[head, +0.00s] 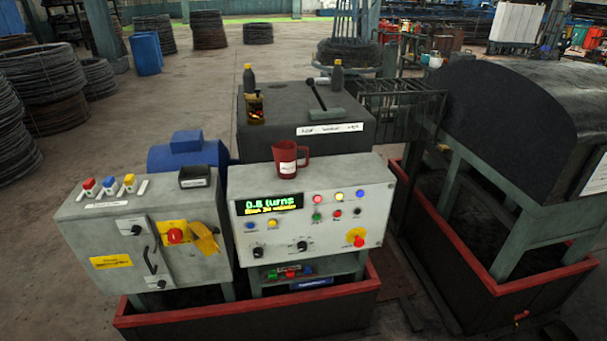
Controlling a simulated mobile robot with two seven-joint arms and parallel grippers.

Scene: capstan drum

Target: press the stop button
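The grey control panel (378,205) stands in the middle, with a lit display (269,205) showing green and yellow text about turns. Its labels are too small to read, so I cannot tell which control is marked stop. A small red button (338,214) sits right of a green button (317,216), below a row of round lamps. A larger red mushroom button (358,240) on a yellow disc is at the lower right of the panel. A red knob (175,236) on a yellow plate is on the left cabinet (85,235). Neither gripper is in view.
A dark red jug (289,161) stands on the panel's top edge. Behind it is a dark box (350,140) with a lever and bottles. A red-rimmed tray (250,309) runs below. A dark hooded machine (530,110) stands right.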

